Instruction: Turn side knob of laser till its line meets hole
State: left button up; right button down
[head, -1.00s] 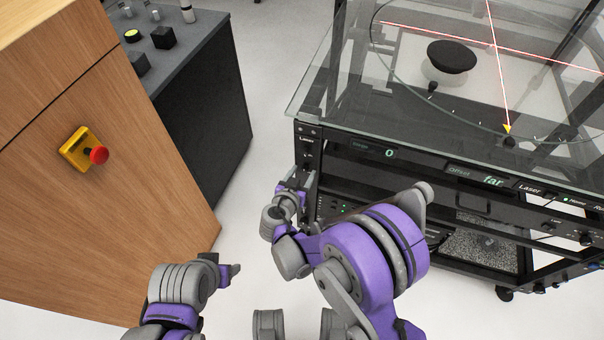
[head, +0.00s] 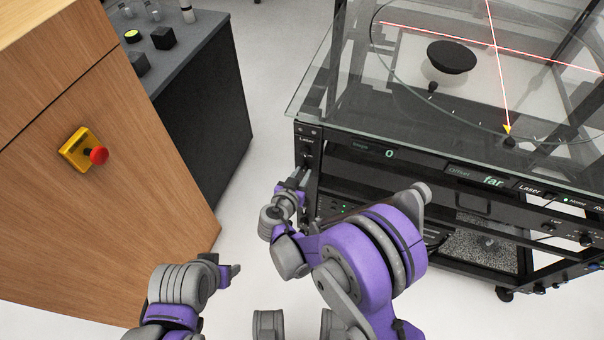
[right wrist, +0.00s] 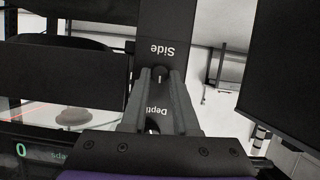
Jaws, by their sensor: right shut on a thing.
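My right gripper (head: 303,176) reaches the narrow left post of the black rack. In the right wrist view its fingers (right wrist: 160,78) are closed around the small black side knob (right wrist: 158,73), beside the upside-down label "Side". The label "Depth" and another knob (right wrist: 153,125) show between the fingers, closer to the wrist. I cannot make out the hole. My left gripper (head: 232,272) is low in the head view, away from the rack; its jaws are unclear.
The rack front (head: 470,180) carries displays reading "0" and "far". A glass top (head: 330,90) overhangs near my right gripper. A wooden cabinet (head: 60,220) with a red button (head: 99,155) stands left. Pale floor (head: 255,195) lies between.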

jog(key=n+h, duration=0.2)
jog(key=n, duration=0.1)
jog(key=shift+a+f, duration=0.15)
jog(key=shift+a, duration=0.1)
jog(key=n+h+b, duration=0.1)
jog(key=n+h, duration=0.1)
jog(key=n, duration=0.1)
jog(key=shift+w+a+f+g+b, duration=0.1)
jog(key=shift+a+f+g+b, duration=0.05)
jog(key=shift+g+b, duration=0.2)
jog(key=n+h+b, duration=0.1)
jog(key=n, duration=0.2)
jog(key=n+t+h+b, duration=0.1)
jog(key=n, duration=0.1)
jog(key=n+t+h+b, duration=0.1)
jog(key=n, duration=0.2)
jog(key=shift+a+f+n+h+b, duration=0.1)
jog(key=shift+f+n+h+b, duration=0.2)
jog(key=shift+f+b, duration=0.1)
jog(key=c, duration=0.7)
grip_release()
jog(key=shift+o, duration=0.2)
jog(key=shift+a, duration=0.1)
